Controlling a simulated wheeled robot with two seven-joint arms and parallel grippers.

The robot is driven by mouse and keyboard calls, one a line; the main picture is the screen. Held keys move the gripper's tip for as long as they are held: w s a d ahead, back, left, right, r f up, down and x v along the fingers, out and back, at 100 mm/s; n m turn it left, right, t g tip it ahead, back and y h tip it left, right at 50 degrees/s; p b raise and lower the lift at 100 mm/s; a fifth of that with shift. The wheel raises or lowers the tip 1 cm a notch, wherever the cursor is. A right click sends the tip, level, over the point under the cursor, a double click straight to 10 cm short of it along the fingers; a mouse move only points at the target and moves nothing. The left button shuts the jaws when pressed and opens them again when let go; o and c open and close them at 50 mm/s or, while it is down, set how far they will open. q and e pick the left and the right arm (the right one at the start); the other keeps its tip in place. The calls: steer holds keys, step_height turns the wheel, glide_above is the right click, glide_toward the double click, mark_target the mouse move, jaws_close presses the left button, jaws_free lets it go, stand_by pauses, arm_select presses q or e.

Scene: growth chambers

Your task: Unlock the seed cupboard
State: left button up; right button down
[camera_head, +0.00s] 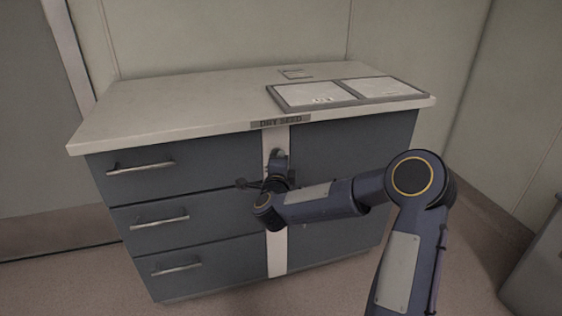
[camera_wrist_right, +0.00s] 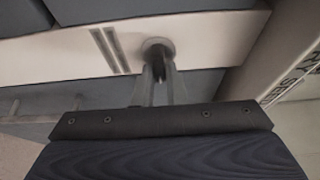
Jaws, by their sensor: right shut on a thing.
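The seed cupboard (camera_head: 340,142) is a blue-grey cabinet with a pale top and a "DRY SEED" label (camera_head: 280,122) on its front edge. A pale vertical strip (camera_head: 277,255) runs down its front between the drawers and the right-hand panel. My right gripper (camera_head: 277,160) is at the upper part of this strip. In the right wrist view its two fingers are shut on a small round grey knob-like piece (camera_wrist_right: 158,47) on the pale strip. Whether this piece is a key or a lock knob cannot be told. My left gripper is not in view.
Three drawers with bar handles (camera_head: 140,168) fill the cabinet's left side. A grey-framed double tray or board (camera_head: 345,92) and a small card (camera_head: 295,73) lie on the top. Another grey unit (camera_head: 540,265) stands at the far right. The floor in front is clear.

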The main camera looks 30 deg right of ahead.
stand_by(0.4)
steer(key=c, duration=1.5)
jaws_free()
steer(key=p+v, duration=0.1)
steer(key=v, duration=0.6)
steer(key=shift+s+a, duration=0.2)
steer(key=shift+s, duration=0.15)
